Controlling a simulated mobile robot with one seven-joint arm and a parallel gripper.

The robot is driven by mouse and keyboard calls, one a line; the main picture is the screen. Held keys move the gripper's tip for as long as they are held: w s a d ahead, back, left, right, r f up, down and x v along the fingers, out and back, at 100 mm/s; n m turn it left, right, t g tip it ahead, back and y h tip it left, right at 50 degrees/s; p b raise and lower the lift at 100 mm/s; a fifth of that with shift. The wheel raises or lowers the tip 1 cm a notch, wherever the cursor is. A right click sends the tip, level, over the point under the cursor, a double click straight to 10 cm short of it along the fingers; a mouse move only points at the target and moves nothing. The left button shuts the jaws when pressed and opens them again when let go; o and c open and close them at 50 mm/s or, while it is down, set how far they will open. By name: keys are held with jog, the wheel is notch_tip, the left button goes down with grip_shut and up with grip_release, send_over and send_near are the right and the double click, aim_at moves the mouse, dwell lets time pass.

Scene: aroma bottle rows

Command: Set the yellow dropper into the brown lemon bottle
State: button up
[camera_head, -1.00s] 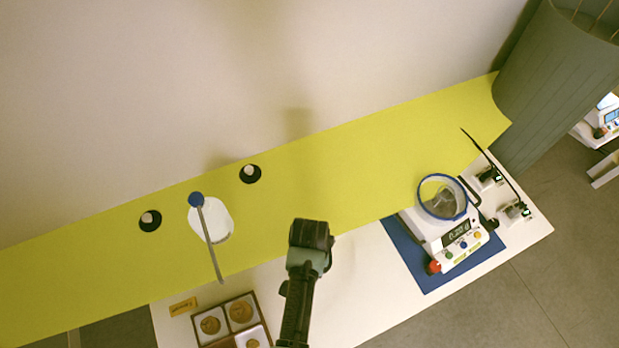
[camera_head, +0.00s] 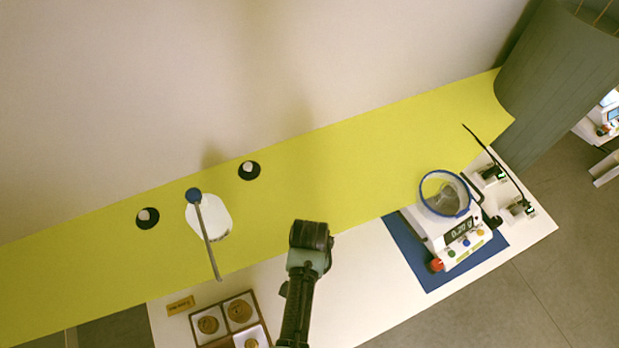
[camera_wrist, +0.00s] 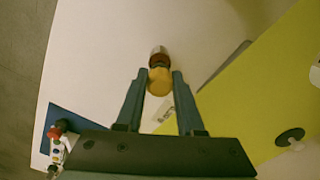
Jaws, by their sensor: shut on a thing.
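My gripper (camera_wrist: 161,82) is shut on the yellow dropper (camera_wrist: 160,84), whose rounded yellow top shows between the fingertips in the wrist view. I cannot tell whether this is the brown lemon bottle or part of the dropper. The dropper's lower end is hidden. In the head view my dark wrist, above the white counter by the yellow strip's front edge, hides the gripper, dropper and anything below them.
Two black discs with pale tops (camera_head: 148,217) (camera_head: 249,170) and a white holder with a blue-ended rod (camera_head: 209,245) stand on the yellow strip (camera_head: 340,155). A compartment tray (camera_head: 254,300) is front left. A scale (camera_head: 461,238) with a blue-rimmed bowl (camera_head: 444,193) is right.

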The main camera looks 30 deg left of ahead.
jog(key=shift+f, duration=0.25)
jog(key=o, duration=0.8)
notch_tip(320, 180, up, 7)
jog(key=p, duration=0.7)
jog(key=shift+r, duration=0.1)
